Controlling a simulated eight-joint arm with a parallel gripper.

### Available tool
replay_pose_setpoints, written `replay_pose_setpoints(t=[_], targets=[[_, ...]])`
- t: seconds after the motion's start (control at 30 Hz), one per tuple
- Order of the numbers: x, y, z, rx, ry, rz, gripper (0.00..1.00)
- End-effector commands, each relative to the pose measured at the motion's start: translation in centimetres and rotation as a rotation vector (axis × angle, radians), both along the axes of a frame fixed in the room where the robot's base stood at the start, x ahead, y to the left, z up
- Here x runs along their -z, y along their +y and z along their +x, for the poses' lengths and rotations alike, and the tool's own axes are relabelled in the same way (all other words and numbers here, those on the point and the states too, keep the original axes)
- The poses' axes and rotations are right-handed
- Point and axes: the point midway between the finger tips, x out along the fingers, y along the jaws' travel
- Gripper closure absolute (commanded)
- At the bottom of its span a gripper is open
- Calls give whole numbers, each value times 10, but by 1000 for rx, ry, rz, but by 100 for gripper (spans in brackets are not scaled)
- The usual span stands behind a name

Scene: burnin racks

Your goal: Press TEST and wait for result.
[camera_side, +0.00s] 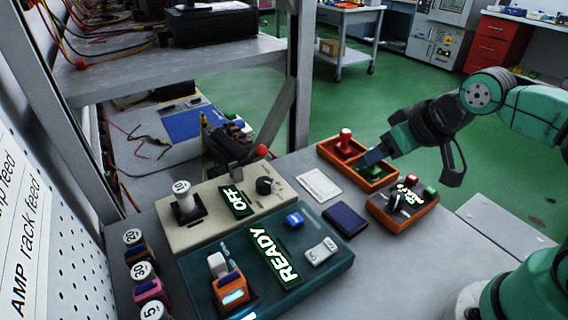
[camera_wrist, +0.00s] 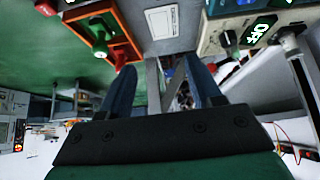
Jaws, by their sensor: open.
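A teal tester box (camera_side: 330,270) sits at the table's front, its lit display (camera_side: 277,258) reading READY. On it are a blue button (camera_side: 294,220) and a pale grey key (camera_side: 319,251) with lettering too small to read, so I cannot tell which is TEST. An orange module (camera_side: 229,288) with a small lit screen sits upright in the box's left part. My gripper (camera_side: 412,166) is open and empty, above and behind the box to its right, over the orange tray; nothing touches the buttons. Its two fingers (camera_wrist: 160,68) also show apart in the wrist view.
A beige box (camera_side: 215,222) displaying OFF, with a knob and white-capped part, stands behind the tester. An orange two-bin tray (camera_side: 378,184) and a small orange control box (camera_side: 396,221) lie right. Several numbered parts (camera_side: 150,288) stand left. A shelf post (camera_side: 296,80) rises behind.

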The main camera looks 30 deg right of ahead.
Motion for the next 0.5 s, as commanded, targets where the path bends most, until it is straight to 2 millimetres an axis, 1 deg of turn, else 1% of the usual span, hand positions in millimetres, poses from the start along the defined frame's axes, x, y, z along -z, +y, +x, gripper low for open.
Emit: replay_pose_setpoints(t=[0.03, 0.07, 0.1, 0.2, 0.5], targets=[[0, 0, 0, 0, 0, 0, 53], [0, 0, 0, 0, 0, 0, 62], [0, 0, 0, 0, 0, 0, 73], [0, 0, 0, 0, 0, 0, 100], [0, 0, 0, 0, 0, 0, 100]])
